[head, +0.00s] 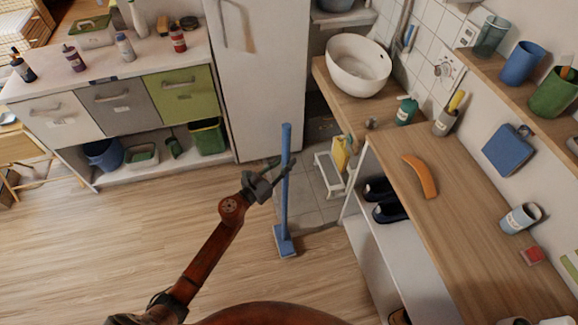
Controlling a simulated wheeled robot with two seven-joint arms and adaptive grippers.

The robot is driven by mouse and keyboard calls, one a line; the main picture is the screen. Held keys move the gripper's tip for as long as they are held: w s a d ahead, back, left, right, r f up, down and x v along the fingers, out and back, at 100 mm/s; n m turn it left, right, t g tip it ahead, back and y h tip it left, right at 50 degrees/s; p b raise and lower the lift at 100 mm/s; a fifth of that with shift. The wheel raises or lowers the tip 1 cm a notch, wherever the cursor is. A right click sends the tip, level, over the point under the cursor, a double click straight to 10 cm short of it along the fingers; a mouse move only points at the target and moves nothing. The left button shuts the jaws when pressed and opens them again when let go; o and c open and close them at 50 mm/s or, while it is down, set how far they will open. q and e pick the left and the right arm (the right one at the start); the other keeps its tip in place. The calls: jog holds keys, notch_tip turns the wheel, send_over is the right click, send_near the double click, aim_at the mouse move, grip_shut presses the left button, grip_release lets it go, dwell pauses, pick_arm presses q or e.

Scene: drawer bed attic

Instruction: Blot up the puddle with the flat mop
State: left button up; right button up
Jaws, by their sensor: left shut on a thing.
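The flat mop (285,210) has a blue upright handle and a flat blue head at its foot, close to the floor where wood meets grey tile. My left gripper (276,178) is shut on the mop handle partway up. A darker patch (318,228) lies on the floor just right of the mop head; it may be the puddle, but I cannot tell it surely from shadow. I cannot tell whether the mop head touches it. My right gripper is not in view.
A white step stool (328,178) with a yellow item stands right of the handle. A wooden counter (455,225) with shoes beneath is at the right. A white cabinet door (262,80) stands behind. The wooden floor (120,240) at left is clear.

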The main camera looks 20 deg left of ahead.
aim_at(283, 158)
pick_arm(q)
jog(key=shift+r+p, duration=0.3)
jog(key=shift+r, duration=0.45)
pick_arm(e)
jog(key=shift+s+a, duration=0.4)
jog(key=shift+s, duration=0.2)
pick_arm(q)
jog(key=shift+r+p, duration=0.4)
jog(key=shift+p, duration=0.1)
jog(key=shift+r+p, duration=0.3)
jog(key=shift+r, duration=0.15)
jog(key=shift+r+p, duration=0.4)
jog(key=shift+r, duration=0.1)
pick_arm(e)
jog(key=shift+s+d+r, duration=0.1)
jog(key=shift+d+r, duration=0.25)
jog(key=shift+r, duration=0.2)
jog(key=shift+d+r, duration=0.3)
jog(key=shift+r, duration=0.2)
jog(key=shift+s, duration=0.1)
pick_arm(q)
jog(key=shift+f, duration=0.1)
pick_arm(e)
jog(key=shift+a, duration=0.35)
